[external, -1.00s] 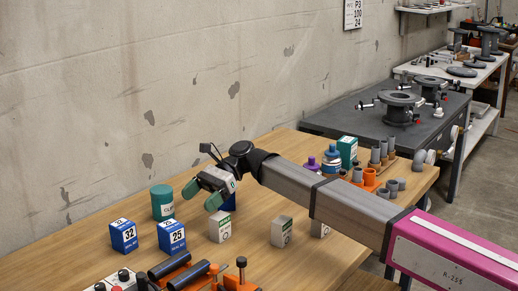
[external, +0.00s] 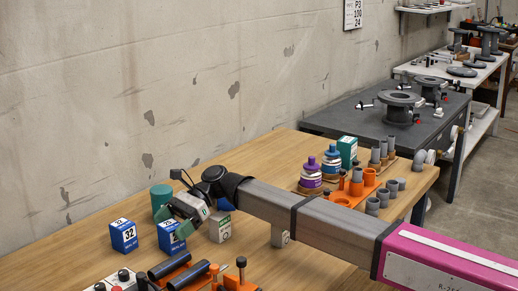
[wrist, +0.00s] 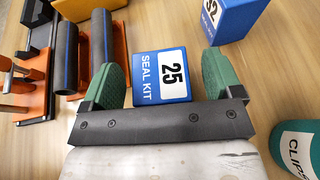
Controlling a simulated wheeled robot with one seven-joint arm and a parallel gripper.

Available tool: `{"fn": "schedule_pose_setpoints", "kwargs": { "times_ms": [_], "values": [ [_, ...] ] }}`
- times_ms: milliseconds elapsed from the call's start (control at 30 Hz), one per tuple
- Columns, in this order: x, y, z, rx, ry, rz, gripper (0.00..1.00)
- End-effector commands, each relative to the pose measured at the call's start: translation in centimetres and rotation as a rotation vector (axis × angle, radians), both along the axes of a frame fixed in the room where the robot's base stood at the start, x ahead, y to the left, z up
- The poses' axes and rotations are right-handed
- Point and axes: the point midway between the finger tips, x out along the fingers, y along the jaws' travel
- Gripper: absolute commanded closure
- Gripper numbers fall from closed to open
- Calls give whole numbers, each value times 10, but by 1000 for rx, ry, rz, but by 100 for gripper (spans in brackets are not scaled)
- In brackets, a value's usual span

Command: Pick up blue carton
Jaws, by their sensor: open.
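The blue carton marked 25 SEAL KIT (wrist: 159,76) stands between the two green fingers of my gripper (wrist: 162,78) in the wrist view. The fingers are apart, with a gap to the carton on both sides. In the external view, my gripper (external: 176,228) is over the same carton (external: 168,243) and hides part of it. A second blue carton, marked 32 (external: 124,237), stands to its left; in the wrist view it shows at the upper right (wrist: 222,18).
A green CLIPS canister (external: 160,197) stands just behind my gripper. A white-and-green box (external: 220,230) is close on the right. Orange holders with dark pipes (external: 172,272) are in front. Purple and blue bottles stand farther right.

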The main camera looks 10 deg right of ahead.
Motion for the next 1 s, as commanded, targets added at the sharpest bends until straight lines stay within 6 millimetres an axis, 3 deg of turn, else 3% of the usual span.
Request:
{"fn": "schedule_pose_setpoints", "kwargs": {
  "times_ms": [267,433,767,1000],
  "values": [
    [-3,4,-2,0,-1,-2,15],
    [-3,4,-2,0,-1,-2,69],
    [-3,4,-1,0,0,-1,69],
    [-3,4,15,1,-1,0,69]
  ]
}}
